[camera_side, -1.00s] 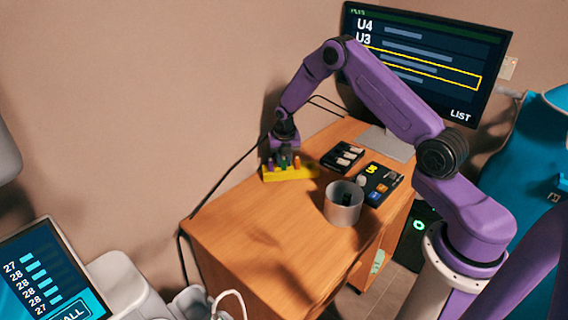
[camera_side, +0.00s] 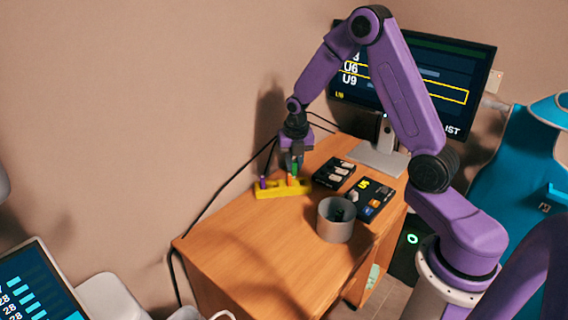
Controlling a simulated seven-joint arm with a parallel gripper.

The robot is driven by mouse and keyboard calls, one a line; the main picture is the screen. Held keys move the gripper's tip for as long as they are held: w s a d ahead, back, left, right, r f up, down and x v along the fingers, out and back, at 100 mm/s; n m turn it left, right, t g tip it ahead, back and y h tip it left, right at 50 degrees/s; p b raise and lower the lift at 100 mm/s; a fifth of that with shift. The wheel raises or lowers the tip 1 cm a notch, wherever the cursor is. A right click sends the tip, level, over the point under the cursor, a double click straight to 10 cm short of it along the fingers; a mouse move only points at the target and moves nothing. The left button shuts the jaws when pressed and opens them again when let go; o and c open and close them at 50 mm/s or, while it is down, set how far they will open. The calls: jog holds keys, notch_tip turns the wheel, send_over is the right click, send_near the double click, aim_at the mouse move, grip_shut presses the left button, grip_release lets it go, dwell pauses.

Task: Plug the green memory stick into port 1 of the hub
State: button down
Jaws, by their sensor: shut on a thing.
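My gripper (camera_side: 296,160) is shut on the green memory stick (camera_side: 298,165) and holds it just above a yellow block (camera_side: 268,194) near the back left of the desk. A purple stick (camera_side: 263,183) and an orange stick (camera_side: 291,181) stand upright in the yellow block. Two dark boxes lie to the right. One (camera_side: 334,172) has several pale pieces on top. The other (camera_side: 370,198) shows a yellow digit and coloured patches. I cannot tell which of them is the hub, and no port numbers are readable.
A grey cup (camera_side: 336,222) with something dark inside stands in front of the boxes. A monitor (camera_side: 430,85) on a stand is behind them. A dark cable runs along the desk's left side. The front left of the wooden desk (camera_side: 245,245) is clear.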

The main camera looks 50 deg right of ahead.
jog(key=s+r, duration=0.2)
jog(key=s, duration=0.2)
jog(key=w+d+f+m+g+y, duration=0.1)
jog(key=w+d+f+m+g, duration=0.15)
jog(key=d+m, duration=0.9)
jog(key=w+d+f+m+g, duration=0.1)
jog(key=w+d+m, duration=0.35)
jog(key=m, duration=1.15)
jog(key=shift+s+d+f, duration=0.25)
jog(key=shift+s+f, duration=0.05)
jog(key=shift+f, duration=1)
jog(key=shift+s+d+f, duration=0.25)
jog(key=shift+d+f, duration=0.05)
jog(key=shift+f, duration=1.05)
jog(key=shift+s+d+f, duration=0.25)
jog(key=shift+s+f, duration=0.05)
jog(key=shift+f, duration=1)
jog(key=shift+f, duration=0.55)
jog(key=c, duration=0.8)
grip_release()
jog(key=shift+r, duration=3.5)
